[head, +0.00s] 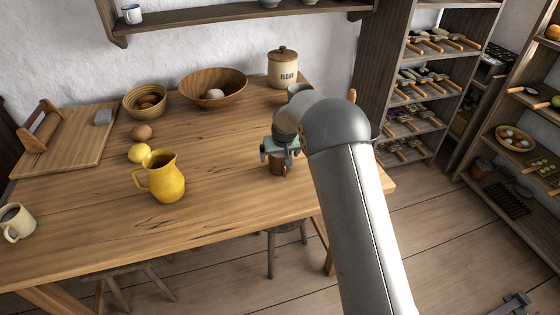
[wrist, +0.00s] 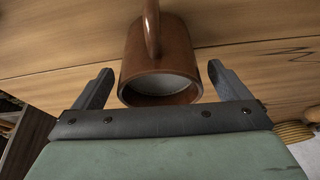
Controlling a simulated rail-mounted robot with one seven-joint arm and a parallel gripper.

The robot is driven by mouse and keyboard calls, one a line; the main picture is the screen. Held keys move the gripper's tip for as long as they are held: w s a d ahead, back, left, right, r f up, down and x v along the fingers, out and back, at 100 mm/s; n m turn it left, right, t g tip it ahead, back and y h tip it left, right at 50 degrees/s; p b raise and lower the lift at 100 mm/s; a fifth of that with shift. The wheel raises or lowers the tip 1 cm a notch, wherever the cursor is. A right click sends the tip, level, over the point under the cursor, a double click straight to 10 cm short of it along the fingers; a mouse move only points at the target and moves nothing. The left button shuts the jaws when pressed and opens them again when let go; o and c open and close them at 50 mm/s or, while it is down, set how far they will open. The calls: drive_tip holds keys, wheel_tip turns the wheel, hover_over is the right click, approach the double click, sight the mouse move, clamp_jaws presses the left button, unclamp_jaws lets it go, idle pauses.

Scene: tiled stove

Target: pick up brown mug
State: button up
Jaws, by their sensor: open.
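The brown mug (wrist: 162,62) stands on the wooden table, and its handle shows at the top in the wrist view. In the head view the brown mug (head: 277,165) is partly hidden by my gripper (head: 277,160), which is over it near the table's right side. In the wrist view my gripper (wrist: 160,90) is open, with one dark finger on each side of the mug's rim. A gap shows between each finger and the mug.
A yellow pitcher (head: 165,178) stands left of my gripper. A flour jar (head: 283,68), a wooden bowl (head: 212,88) and a smaller bowl (head: 146,100) stand at the back. A cream mug (head: 16,222) is at the far left. The table's front middle is clear.

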drive_tip(key=shift+x, duration=0.8)
drive_tip(key=c, duration=1.2)
drive_tip(key=shift+r, duration=0.2)
drive_tip(key=shift+c, duration=0.2)
